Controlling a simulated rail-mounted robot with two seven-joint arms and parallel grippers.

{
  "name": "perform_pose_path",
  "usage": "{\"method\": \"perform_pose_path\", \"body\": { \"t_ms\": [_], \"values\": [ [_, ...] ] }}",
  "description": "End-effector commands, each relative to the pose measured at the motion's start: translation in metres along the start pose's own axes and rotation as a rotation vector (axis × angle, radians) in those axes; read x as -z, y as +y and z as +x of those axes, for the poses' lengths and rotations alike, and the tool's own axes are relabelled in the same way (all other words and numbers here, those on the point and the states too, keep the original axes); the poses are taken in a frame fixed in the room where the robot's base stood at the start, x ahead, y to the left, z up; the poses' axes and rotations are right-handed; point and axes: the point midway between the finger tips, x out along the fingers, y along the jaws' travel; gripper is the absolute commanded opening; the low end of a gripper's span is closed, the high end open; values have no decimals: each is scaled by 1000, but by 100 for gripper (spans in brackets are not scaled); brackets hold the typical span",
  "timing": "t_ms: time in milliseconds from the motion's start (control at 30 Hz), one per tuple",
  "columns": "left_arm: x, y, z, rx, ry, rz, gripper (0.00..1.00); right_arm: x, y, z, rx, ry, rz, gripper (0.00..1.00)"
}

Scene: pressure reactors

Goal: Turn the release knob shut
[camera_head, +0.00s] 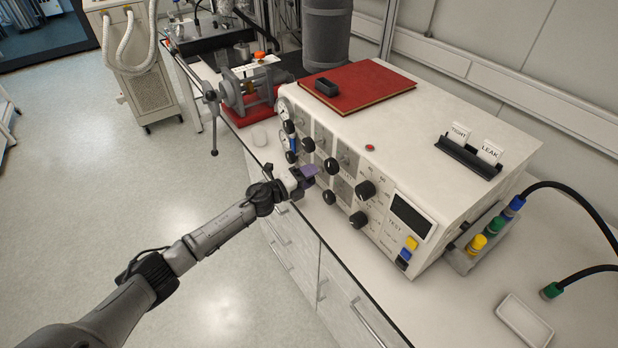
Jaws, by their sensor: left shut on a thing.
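My left gripper (308,176) reaches in from the lower left to the front panel of a cream control box (440,200). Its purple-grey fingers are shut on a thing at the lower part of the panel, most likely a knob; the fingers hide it. Black knobs show around it: one up left (291,157), one above (308,145), one up right (331,166) and one lower right (330,197). Two larger black knobs (365,188) sit further right. The labels are too small for me to tell which knob is the release knob. My right gripper is out of view.
A red book (365,88) with a small black object (326,87) lies on the box, beside a rack with TIGHT and LEAK cards (468,158). A clamp-like device (248,90) stands behind left. Hoses and a white tray (524,322) are at right. Open floor lies left.

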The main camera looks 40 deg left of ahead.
Motion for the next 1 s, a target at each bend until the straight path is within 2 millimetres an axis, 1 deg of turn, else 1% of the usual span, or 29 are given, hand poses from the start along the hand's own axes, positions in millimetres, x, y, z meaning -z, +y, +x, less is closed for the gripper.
{"method": "perform_pose_path", "body": {
  "t_ms": [200, 400, 633, 1000],
  "values": [
    [0, 1, 0, 0, 0, 145, 23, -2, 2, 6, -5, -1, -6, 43],
    [0, 0, 0, 1, 0, 231, 23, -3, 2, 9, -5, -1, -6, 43],
    [0, 0, 0, 1, 1, 279, 23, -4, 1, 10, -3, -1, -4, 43],
    [0, 0, 0, 0, 1, 289, 23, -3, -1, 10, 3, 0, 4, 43]
  ]
}}
